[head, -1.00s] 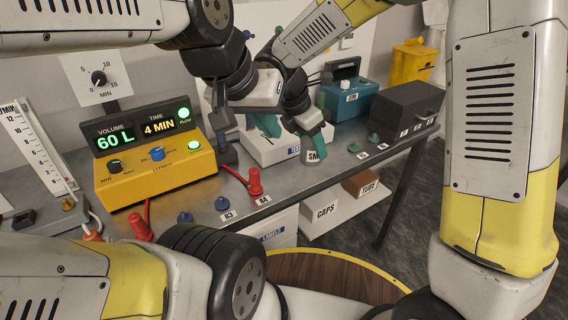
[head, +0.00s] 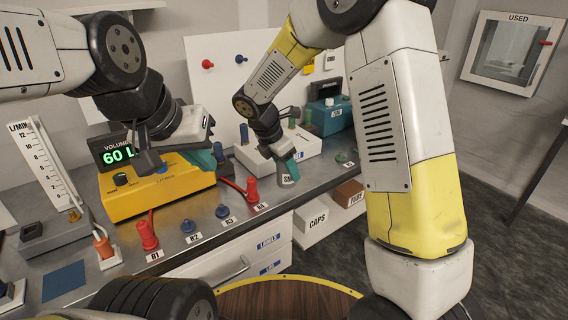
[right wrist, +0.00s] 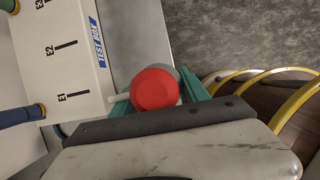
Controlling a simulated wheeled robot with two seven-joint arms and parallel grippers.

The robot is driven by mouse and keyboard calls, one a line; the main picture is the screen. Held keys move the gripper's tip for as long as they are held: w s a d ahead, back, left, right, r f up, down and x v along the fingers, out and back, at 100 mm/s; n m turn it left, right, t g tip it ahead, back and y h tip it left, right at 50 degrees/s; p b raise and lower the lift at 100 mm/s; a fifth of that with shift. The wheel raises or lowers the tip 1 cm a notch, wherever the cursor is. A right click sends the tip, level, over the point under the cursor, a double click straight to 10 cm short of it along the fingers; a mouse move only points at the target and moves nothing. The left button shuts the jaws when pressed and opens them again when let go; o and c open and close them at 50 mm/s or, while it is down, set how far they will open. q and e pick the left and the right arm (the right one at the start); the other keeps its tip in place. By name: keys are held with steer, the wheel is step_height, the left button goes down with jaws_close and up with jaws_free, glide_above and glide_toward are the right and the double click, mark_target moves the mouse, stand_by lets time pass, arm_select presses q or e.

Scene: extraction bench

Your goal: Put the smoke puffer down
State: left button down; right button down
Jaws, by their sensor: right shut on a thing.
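My right gripper (head: 288,160) is at the front edge of the bench, its teal fingers closed around the smoke puffer. The puffer's grey body (head: 287,179), with the letters "SM" partly visible, shows below the fingers in the head view. In the right wrist view the puffer's round red end (right wrist: 155,89) sits between the teal fingers, with a pale spout pointing left. I cannot tell whether its base touches the bench. My left gripper (head: 180,163) is over the yellow instrument (head: 150,197), fingers apart, and appears empty.
The grey bench (head: 110,222) carries red and blue plugs along its front, including a red plug (head: 147,236) at R1. The white test box (head: 305,146) stands just behind the puffer. A teal case (head: 325,117) is further right.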

mark_target(285, 171)
steer(key=w, duration=0.3)
steer(key=shift+w+a+f, duration=0.15)
steer(key=shift+w+a, duration=0.1)
steer(key=shift+f, duration=1.75)
steer(key=shift+f, duration=0.1)
steer(key=c, duration=0.6)
jaws_free()
steer(key=shift+o, duration=0.2)
